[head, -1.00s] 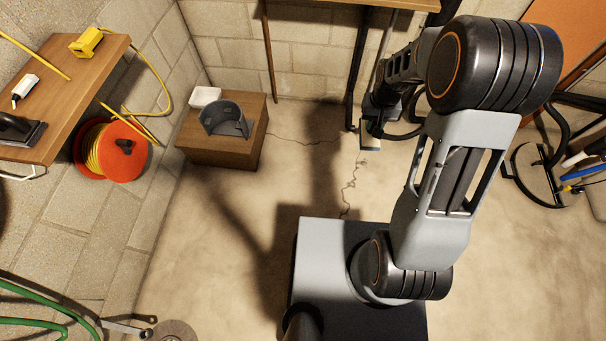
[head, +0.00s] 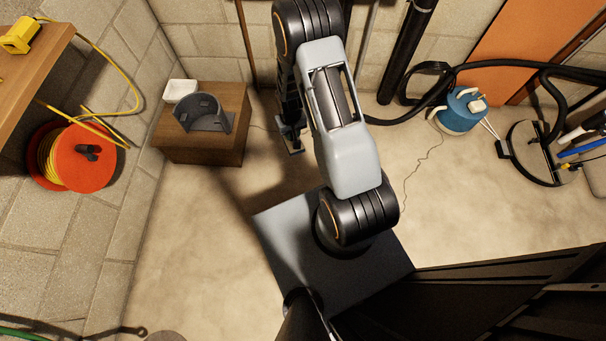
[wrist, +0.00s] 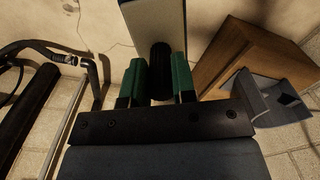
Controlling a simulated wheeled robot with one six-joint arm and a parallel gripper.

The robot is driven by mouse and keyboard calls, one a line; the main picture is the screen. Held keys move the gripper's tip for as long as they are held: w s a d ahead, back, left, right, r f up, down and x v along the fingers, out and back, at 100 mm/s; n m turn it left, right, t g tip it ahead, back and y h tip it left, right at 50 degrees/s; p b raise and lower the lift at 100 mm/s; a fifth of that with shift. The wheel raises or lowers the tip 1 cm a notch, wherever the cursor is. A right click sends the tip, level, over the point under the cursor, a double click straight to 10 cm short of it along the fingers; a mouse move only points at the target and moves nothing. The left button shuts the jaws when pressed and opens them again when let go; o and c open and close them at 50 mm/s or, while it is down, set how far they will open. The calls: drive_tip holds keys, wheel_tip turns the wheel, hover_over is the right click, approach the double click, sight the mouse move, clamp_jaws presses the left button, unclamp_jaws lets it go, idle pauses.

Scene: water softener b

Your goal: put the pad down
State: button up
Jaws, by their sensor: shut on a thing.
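My gripper (wrist: 158,82) has two green fingers in the wrist view, shut on the black handle of the pad (wrist: 155,20). The pad's flat, pale grey-beige face stretches beyond the fingertips. In the head view the pad (head: 294,143) is small at the end of my downward-reaching arm, over the floor to the right of the wooden box. My gripper is partly hidden by my arm there. The pad looks clear of the box; its height above the floor is hard to tell.
An orange cable reel (head: 82,158) is at left. A blue canister (head: 460,110) with black hoses stands at right. Open floor lies in front of the box.

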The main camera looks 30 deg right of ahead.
drive_tip(key=s+d+f+b, duration=0.1)
drive_tip(key=s+f+b, duration=0.35)
drive_tip(key=f, duration=0.75)
drive_tip(key=s+d+f+b, duration=0.1)
drive_tip(key=s+f, duration=0.6)
drive_tip(key=f, duration=0.5)
drive_tip(key=shift+m, duration=0.3)
drive_tip(key=shift+w+d+f+b, duration=0.65)
drive_tip(key=shift+w+f+b, duration=0.9)
drive_tip(key=shift+w+f, duration=0.6)
drive_tip(key=shift+w+d+f+b, duration=0.65)
drive_tip(key=shift+w+f+b, duration=0.85)
drive_tip(key=shift+w+f, duration=0.65)
drive_tip(key=shift+w+d+f+b, duration=0.65)
drive_tip(key=shift+w+f+b, duration=0.9)
drive_tip(key=shift+w+f, duration=0.6)
drive_tip(key=shift+f, duration=0.1)
drive_tip(key=o, duration=0.9)
